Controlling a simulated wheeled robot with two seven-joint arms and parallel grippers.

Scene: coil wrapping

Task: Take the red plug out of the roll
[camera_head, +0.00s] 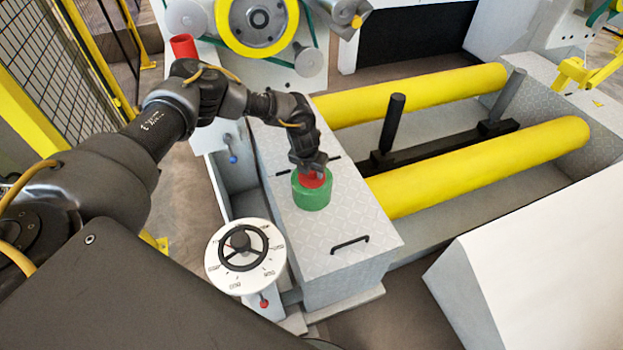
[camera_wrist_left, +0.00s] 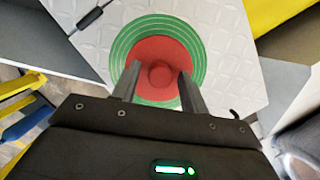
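The green roll (camera_head: 310,195) stands on the grey checkered metal box top in the head view, with the red plug (camera_head: 313,181) in its middle. In the left wrist view the roll (camera_wrist_left: 120,47) shows as green rings around the plug's red disc (camera_wrist_left: 160,48), which has a round knob at its centre. My left gripper (camera_head: 312,171) is right above the plug. In the wrist view its two fingers (camera_wrist_left: 158,76) are apart on either side of the knob, with a visible gap on each side. The head view hides part of the plug behind the gripper. My right gripper is not in view.
A dial with a black handwheel (camera_head: 243,250) stands left of the box. A black handle (camera_head: 349,244) is on the box top. Yellow rollers (camera_head: 480,165) and a black upright post (camera_head: 393,122) lie to the right. A red cylinder (camera_head: 183,46) stands at the back left.

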